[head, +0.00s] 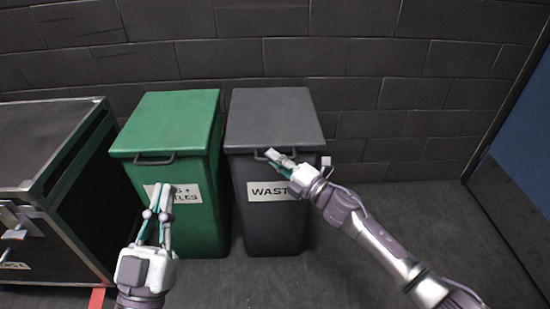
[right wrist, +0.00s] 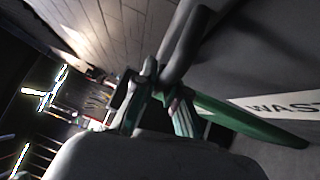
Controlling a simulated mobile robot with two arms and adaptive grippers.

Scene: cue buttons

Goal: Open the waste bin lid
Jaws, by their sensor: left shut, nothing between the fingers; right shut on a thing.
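The waste bin (head: 265,210) is dark grey with a white label reading WAST, partly hidden by my right gripper. Its grey lid (head: 272,115) lies flat and closed on top. A dark handle sits on the lid's front edge. My right gripper (head: 275,157) is at this handle and shut on it. In the right wrist view the fingers close around the dark handle bar (right wrist: 178,55), and the label (right wrist: 285,108) shows at the right. My left gripper (head: 160,190) is shut and empty, held in front of the green bin.
A green bin (head: 200,225) with a closed lid and its own handle stands close to the left of the waste bin. A black case (head: 60,220) with metal edges stands further left. A brick wall (head: 400,100) is behind. The floor to the right is clear.

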